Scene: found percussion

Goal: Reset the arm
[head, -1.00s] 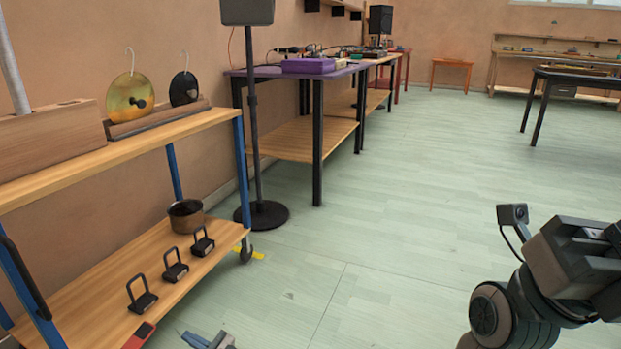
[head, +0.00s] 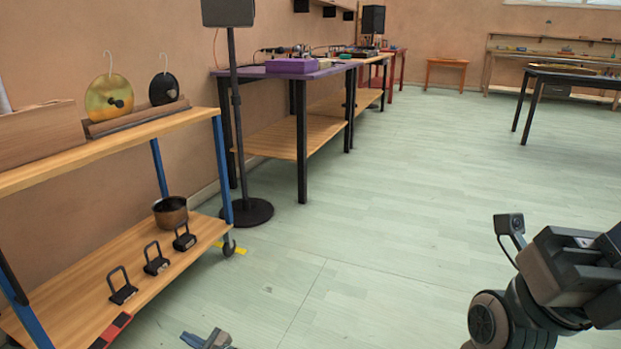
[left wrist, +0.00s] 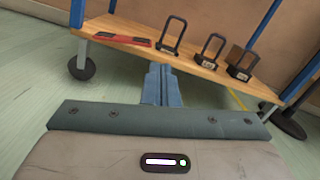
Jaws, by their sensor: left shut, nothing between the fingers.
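My left gripper (head: 207,341) shows at the bottom of the head view, over the floor beside the wooden cart. In the left wrist view its blue-grey fingers (left wrist: 161,85) are together with nothing between them. They point toward the cart's lower shelf (left wrist: 115,25) and are apart from the things on it. The dark links of my right arm fill the lower right of the head view. I do not see the fingers of my right gripper.
Three black padlock-like objects (head: 155,259), a red tool (head: 111,330) and a brown pot (head: 170,212) stand on the cart's lower shelf. Two discs (head: 109,97) stand in a holder above. A speaker stand (head: 247,211) is behind the cart. The middle floor is clear.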

